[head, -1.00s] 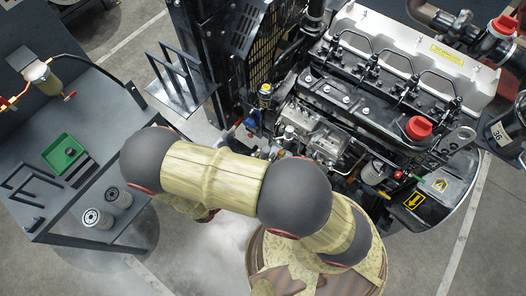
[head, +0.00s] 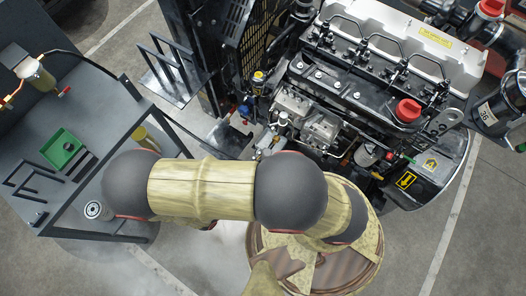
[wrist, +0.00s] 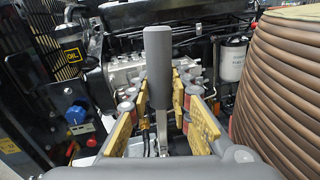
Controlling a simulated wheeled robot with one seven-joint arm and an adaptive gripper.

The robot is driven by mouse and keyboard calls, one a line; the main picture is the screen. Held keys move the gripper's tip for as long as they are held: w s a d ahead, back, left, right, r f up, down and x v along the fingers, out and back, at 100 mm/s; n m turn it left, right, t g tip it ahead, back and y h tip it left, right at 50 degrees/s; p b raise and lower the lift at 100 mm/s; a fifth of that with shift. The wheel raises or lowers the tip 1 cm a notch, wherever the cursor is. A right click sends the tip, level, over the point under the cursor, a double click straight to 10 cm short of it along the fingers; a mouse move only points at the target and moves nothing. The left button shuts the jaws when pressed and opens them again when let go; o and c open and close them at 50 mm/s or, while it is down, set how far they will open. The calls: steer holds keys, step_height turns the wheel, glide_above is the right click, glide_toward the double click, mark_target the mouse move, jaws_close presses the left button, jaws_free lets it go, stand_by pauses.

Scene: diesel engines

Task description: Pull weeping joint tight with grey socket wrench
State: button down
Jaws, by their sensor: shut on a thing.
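The grey socket wrench shows in the wrist view as a thick grey handle (wrist: 158,68) standing up in front of the engine, with a metal shank (wrist: 187,132) lower down. My gripper (wrist: 160,92), with yellow pads, is shut on it. In the head view my arm hides the gripper and wrench. The engine (head: 375,75) stands at the upper right, with a grey pump and its fittings (head: 318,125) on its near side. In the wrist view the pump body (wrist: 124,72) lies behind the handle, not clearly touching it. I cannot tell which joint weeps.
A grey bench (head: 90,110) at left holds a green tray (head: 62,149) and a filter (head: 95,210). A ribbed brown cylinder (wrist: 285,85) fills the wrist view's right side. A blue knob (wrist: 75,114) sits at left. Floor shows between bench and engine.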

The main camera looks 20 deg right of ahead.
steer(key=shift+s+a+r+p, duration=0.1)
steer(key=shift+s+r+p, duration=0.2)
steer(key=shift+s, duration=0.6)
steer(key=shift+s+a+r+p, duration=0.1)
steer(key=shift+s+r+p, duration=0.2)
steer(key=shift+s, duration=0.6)
steer(key=shift+s+r+p, duration=0.25)
steer(key=shift+s+p, duration=0.05)
steer(key=shift+s, duration=0.6)
